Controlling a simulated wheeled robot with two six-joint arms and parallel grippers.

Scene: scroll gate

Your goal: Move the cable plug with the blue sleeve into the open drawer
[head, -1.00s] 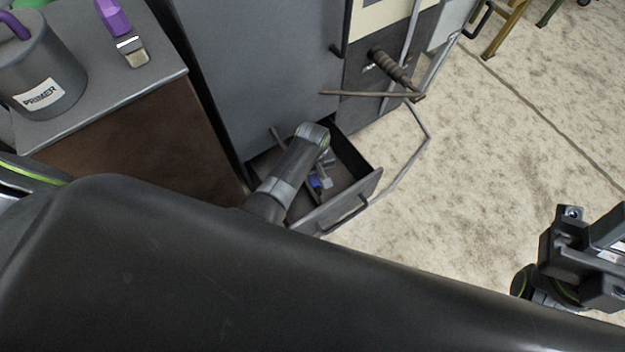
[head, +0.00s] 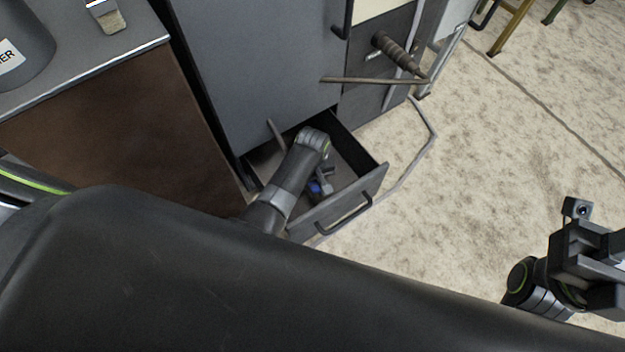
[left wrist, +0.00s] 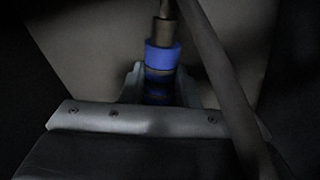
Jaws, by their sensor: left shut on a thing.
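The open drawer (head: 374,188) juts out from the bottom of the grey cabinet. My left gripper (head: 321,187) is over or inside the drawer's opening; its exact height is hard to tell. It is shut on the cable plug, whose blue sleeve (head: 314,188) shows as a small patch. In the left wrist view the blue sleeve (left wrist: 161,55) sits between the fingers (left wrist: 150,88), with the brownish metal part of the plug (left wrist: 164,30) beyond it. My right gripper (head: 590,250) is at the right edge, over bare floor, and its fingers are unclear.
The grey cabinet (head: 255,60) stands behind the drawer. A crank with a ribbed handle (head: 398,54) and a thin bar (head: 370,80) stick out above it. A grey cable (head: 434,138) runs on the floor beside the drawer. A brown-sided bench (head: 110,135) stands left.

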